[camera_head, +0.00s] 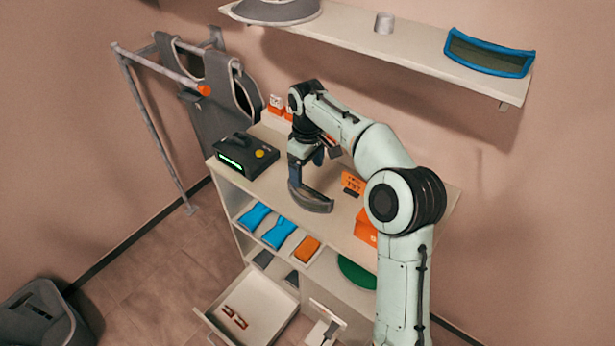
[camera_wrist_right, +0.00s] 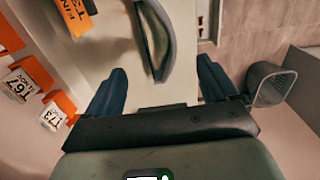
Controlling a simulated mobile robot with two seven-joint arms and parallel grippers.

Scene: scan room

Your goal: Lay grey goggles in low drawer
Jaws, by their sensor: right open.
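Grey goggles (camera_head: 312,199), a curved visor shape, lie on the top of the white cabinet. My right gripper (camera_head: 304,168) is above and just behind them, fingers spread and empty. My left gripper is not in view.
A black device (camera_head: 245,156) with a green display stands left on the cabinet top. Orange tags (camera_head: 352,182) and an orange box (camera_head: 365,228) stand to the right. A wall shelf (camera_head: 420,50) holds a blue-framed visor (camera_head: 489,53).

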